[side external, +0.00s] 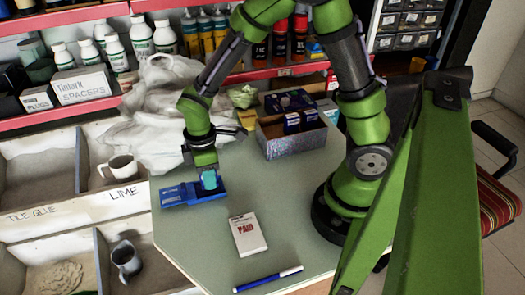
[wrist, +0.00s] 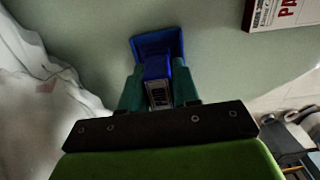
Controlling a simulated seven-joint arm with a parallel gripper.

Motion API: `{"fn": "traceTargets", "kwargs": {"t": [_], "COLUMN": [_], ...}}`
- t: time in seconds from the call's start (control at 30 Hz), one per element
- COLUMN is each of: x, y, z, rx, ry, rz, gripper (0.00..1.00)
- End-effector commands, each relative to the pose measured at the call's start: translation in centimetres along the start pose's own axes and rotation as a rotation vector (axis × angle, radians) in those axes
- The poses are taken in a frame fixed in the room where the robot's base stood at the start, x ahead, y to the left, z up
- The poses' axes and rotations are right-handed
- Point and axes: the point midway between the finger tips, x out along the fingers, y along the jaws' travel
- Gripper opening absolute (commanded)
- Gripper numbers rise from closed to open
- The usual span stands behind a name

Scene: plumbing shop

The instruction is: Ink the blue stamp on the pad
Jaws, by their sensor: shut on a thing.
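The stamp's underside is hidden.
A blue marker (side external: 268,279) lies at the table's near edge. A grey patterned box (side external: 291,138) stands at the back, with white plastic bags (side external: 165,115) behind the stamp. Bins with mugs (side external: 122,168) border the left. The tabletop between stamp and pad is clear.

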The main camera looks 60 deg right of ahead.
Motion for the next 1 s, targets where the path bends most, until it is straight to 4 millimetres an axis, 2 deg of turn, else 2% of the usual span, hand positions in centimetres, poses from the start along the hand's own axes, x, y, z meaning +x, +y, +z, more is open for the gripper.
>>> {"fn": "traceTargets", "kwargs": {"t": [1.0], "x": [0.82], "y": [0.0], "z": [0.01], "rx": [0.0], "ry": [-0.001], "rz": [0.0], "gripper": [0.0]}}
